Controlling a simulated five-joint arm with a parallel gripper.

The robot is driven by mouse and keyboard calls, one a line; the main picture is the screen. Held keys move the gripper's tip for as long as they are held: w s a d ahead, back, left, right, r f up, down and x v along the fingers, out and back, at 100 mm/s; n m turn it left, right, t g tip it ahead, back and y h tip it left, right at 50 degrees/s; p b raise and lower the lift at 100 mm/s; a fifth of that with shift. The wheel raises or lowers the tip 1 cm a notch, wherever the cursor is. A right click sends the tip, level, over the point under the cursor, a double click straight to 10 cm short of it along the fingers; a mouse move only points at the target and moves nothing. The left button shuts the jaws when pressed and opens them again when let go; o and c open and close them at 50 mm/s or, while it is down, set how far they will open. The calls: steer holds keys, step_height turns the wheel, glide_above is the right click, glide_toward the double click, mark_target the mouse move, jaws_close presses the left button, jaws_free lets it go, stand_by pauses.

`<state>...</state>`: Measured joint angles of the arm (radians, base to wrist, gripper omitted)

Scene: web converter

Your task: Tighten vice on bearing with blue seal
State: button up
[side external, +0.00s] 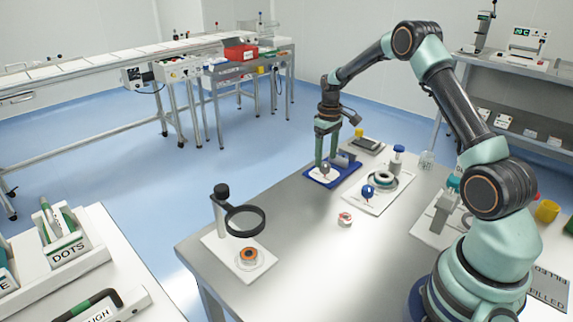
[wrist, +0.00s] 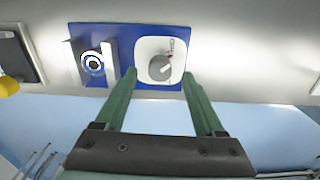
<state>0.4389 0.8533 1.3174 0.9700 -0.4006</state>
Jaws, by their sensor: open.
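The vice has a blue base (wrist: 88,31), also seen in the side view (side external: 349,172). On its left part in the wrist view, a round bearing with a blue ring (wrist: 93,63) sits between two upright grey jaws (wrist: 111,58); whether both touch it I cannot tell. On its right part, a grey knob (wrist: 160,69) with a small red mark sits on a white rounded plate (wrist: 148,44). My gripper (wrist: 159,74) is open, its green fingertips on either side of the knob in the picture. In the side view my gripper (side external: 326,163) points down over the knob; contact is unclear.
A white tray (side external: 379,203) with a ring-shaped part and a blue-topped item stands beside the vice. A small orange-and-white part (side external: 345,219) lies nearer. A magnifier stand (side external: 244,220) is at the front left. A dark flat device (wrist: 17,55) lies left of the vice.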

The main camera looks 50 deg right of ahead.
mark_target(325, 165)
step_height(325, 165, up, 10)
stand_by(0.3)
steer(key=s+a+r+t, duration=0.3)
steer(key=s+a+r, duration=0.3)
steer(key=a+r, duration=0.5)
steer(key=s+a+f+t, duration=0.1)
steer(key=s+a+t, duration=0.1)
steer(key=s+a, duration=0.8)
steer(key=shift+s+a+t, duration=0.3)
steer(key=shift+s+a, duration=0.1)
steer(key=shift+s, duration=0.55)
